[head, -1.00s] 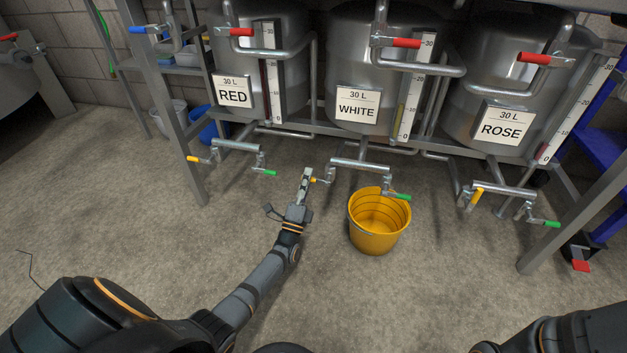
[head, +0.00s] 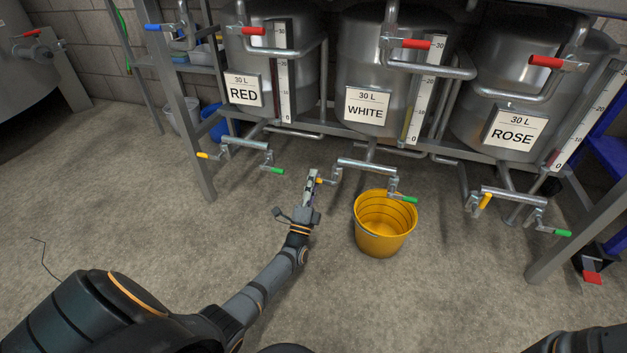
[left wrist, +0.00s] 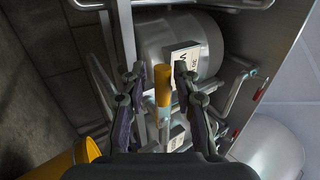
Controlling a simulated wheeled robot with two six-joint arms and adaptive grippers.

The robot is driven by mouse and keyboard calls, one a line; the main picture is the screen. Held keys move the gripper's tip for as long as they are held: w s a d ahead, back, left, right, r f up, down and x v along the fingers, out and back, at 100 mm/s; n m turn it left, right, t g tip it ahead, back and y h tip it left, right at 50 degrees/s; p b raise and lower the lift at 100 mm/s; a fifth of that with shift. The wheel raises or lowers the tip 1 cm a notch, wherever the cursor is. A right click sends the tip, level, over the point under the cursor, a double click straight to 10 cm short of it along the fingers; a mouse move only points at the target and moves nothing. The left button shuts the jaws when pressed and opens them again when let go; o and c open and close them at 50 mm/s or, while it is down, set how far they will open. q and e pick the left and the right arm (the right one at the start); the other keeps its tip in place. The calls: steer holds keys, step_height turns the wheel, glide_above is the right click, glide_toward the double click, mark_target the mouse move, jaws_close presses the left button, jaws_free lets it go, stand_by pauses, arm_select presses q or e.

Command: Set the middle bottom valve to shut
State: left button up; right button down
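Under the middle tank, labelled WHITE (head: 367,107), a steel bottom pipe (head: 366,166) carries a valve with a yellow handle (head: 320,181) at its left end and one with a green handle (head: 403,198) at its right end. The yellow handle points left in the head view. My left gripper (head: 312,176) is at this yellow handle. In the left wrist view, the yellow handle (left wrist: 162,86) stands between the two parted fingers (left wrist: 162,95), with gaps visible on both sides. My right gripper is out of view.
A yellow bucket (head: 384,224) stands on the floor below the green handle. The RED tank (head: 243,91) and ROSE tank (head: 514,128) have similar bottom pipes. A frame leg (head: 198,155) stands left. The floor in front is open.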

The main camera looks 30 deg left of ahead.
arm_select(q)
steer(key=shift+r, duration=0.1)
steer(key=s+d, duration=0.3)
steer(key=s, duration=0.9)
steer(key=shift+s+f, duration=0.25)
steer(key=shift+f, duration=0.05)
steer(key=shift+d, duration=0.1)
